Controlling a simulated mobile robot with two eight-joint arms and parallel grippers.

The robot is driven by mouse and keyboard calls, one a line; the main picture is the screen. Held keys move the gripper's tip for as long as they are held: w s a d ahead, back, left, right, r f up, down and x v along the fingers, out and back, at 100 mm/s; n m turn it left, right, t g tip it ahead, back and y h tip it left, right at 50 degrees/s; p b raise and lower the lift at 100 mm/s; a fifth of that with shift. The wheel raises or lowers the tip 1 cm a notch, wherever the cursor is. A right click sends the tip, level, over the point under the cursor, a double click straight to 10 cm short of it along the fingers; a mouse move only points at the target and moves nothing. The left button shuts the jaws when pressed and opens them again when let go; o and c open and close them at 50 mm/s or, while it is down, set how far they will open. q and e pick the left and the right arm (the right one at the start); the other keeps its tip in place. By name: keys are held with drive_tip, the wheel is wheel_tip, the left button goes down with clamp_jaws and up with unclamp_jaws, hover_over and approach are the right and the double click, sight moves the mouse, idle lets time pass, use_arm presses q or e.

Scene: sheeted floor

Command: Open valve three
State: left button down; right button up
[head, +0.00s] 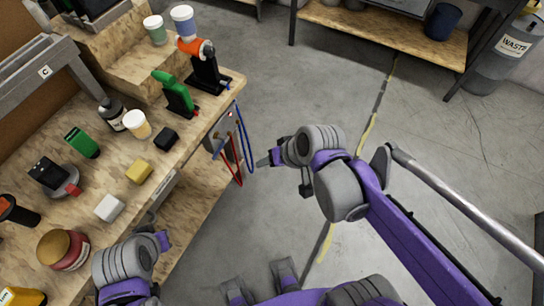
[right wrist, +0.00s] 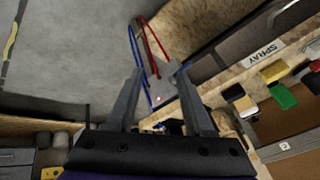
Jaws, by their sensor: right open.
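A grey metal panel (head: 222,132) with a small red light is fixed to the side of the workbench, with blue and red hoses (head: 243,140) hanging from it. No numbered valve can be made out in either view. My right gripper (head: 264,161) is to the right of the panel, apart from it, over the floor. In the right wrist view my right gripper (right wrist: 162,85) is open and empty, with the hoses (right wrist: 150,50) and the red light showing beyond its fingers. My left gripper (head: 152,217) is low by the bench's front edge, its fingers mostly hidden.
The wooden workbench (head: 85,200) holds cups, a green tool (head: 178,93), a black and orange tool (head: 205,65), small blocks and a brown-lidded jar (head: 63,249). A low shelf (head: 385,30) and a waste bin (head: 500,65) stand at the back right. The middle floor is clear.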

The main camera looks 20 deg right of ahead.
drive_tip(key=c, duration=0.4)
drive_tip(key=shift+w+a, duration=0.15)
drive_tip(key=shift+c, duration=1.3)
drive_tip(key=w+a+n+t, duration=0.1)
drive_tip(key=w+a+n, duration=0.1)
drive_tip(key=w+n, duration=0.1)
drive_tip(key=w+a+f+n+y+p, duration=0.1)
drive_tip(key=w+a+n, duration=0.2)
drive_tip(key=w+a+n+t+y, duration=0.1)
drive_tip(key=w+a+n, duration=0.1)
drive_tip(key=a+n, duration=0.1)
drive_tip(key=shift+w+a+f+n+t, duration=0.2)
drive_tip(key=shift+w+n+t, duration=0.15)
drive_tip(key=shift+n, duration=0.25)
clamp_jaws()
hover_over(219, 152)
drive_tip(key=s, duration=0.3)
wheel_tip(219, 152, down, 7)
drive_tip(key=f, duration=0.1)
drive_tip(key=w+f+b, duration=0.1)
drive_tip(key=f, duration=0.1)
drive_tip(key=shift+a, duration=0.15)
drive_tip(key=shift+f, duration=0.45)
drive_tip(key=shift+b, duration=0.35)
